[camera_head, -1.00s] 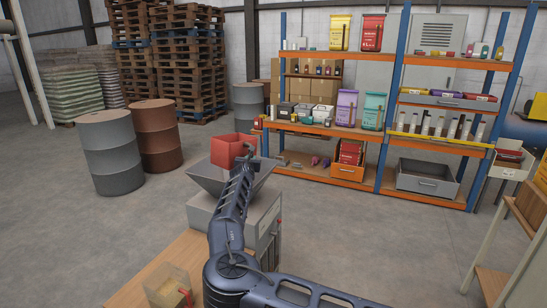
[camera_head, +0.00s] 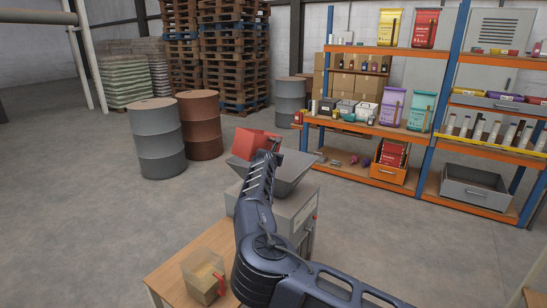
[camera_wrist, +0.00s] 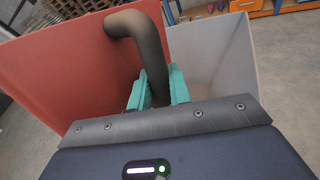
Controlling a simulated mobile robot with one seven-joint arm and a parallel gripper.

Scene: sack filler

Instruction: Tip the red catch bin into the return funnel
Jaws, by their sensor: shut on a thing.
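The red catch bin (camera_head: 254,143) is held over the grey return funnel (camera_head: 297,173) in the head view, at the funnel's left and far side. The bin looks tilted; its inside and any contents are hidden. My gripper (camera_head: 273,146) is at the bin's near side, mostly hidden by my arm. In the wrist view the teal fingers (camera_wrist: 158,90) are shut on the bin's dark curved handle (camera_wrist: 148,42). The bin's red wall (camera_wrist: 60,72) fills the left, and the funnel's pale grey wall (camera_wrist: 218,58) shows at right.
The funnel stands on a grey machine (camera_head: 300,215) beside a wooden table (camera_head: 185,262). A clear container (camera_head: 203,280) with a red handle is on the table. Drums (camera_head: 155,140) stand to the left, loaded shelves (camera_head: 400,138) to the right. The floor between is clear.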

